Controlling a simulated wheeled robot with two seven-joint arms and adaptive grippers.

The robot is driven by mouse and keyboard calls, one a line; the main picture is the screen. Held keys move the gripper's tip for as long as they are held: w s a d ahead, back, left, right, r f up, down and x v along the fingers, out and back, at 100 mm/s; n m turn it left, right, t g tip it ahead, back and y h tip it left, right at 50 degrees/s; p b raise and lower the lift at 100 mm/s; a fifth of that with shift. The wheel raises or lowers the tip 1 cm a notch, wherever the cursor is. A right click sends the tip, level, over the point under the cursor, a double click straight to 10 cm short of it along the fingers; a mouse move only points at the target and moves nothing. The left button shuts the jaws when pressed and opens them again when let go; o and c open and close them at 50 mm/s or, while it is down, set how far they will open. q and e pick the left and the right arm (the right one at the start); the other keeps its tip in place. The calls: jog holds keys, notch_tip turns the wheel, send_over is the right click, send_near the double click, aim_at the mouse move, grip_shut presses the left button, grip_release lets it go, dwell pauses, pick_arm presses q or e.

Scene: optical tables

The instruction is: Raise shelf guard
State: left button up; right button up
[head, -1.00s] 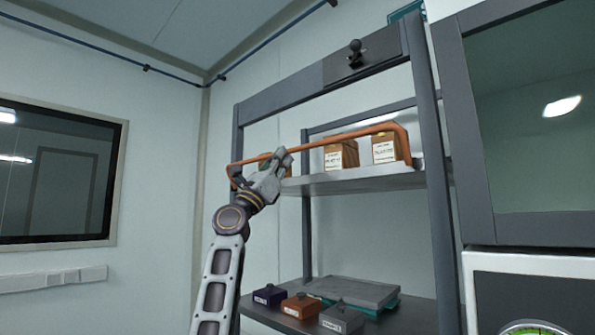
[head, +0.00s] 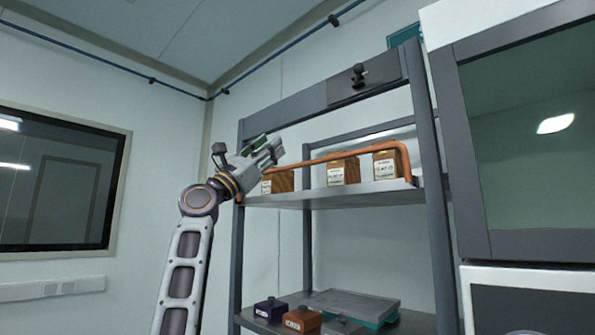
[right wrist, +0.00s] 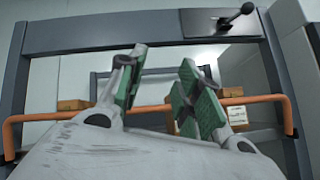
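The shelf guard is an orange bent bar (head: 350,151) across the front of the upper shelf (head: 345,191), just above the shelf and in front of the boxes. Its right end bends down to the shelf, and its left part is partly behind my gripper in the head view. My right gripper (head: 272,148) is at the left part of the shelf, above the bar's left portion, tilted up and to the right. In the right wrist view its green-padded fingers (right wrist: 158,92) are apart with nothing held between them. The bar (right wrist: 258,100) runs behind them there. My left gripper is not in view.
Several labelled brown boxes (head: 343,171) stand on the upper shelf. A dark top panel with a black knob (head: 358,75) spans the frame above. The lower shelf holds small boxes (head: 300,320) and a flat grey item (head: 350,305). A glass-fronted cabinet (head: 525,130) stands right.

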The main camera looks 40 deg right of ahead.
jog(key=s+a+r+m+y, duration=0.1)
jog(key=s+a+m+y, duration=0.1)
jog(key=a+m, duration=0.1)
pick_arm(q)
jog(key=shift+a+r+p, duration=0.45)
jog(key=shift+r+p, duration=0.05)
jog(key=shift+p, duration=0.05)
pick_arm(e)
jog(key=m+t+y, duration=0.2)
jog(key=m+y, duration=0.5)
jog(key=m, duration=0.2)
send_near(296, 166)
jog(key=d, duration=0.2)
jog(key=s+d, duration=0.1)
jog(key=d, duration=0.2)
jog(key=s+d+f, duration=0.1)
jog(key=d, duration=0.1)
jog(key=shift+d, duration=0.4)
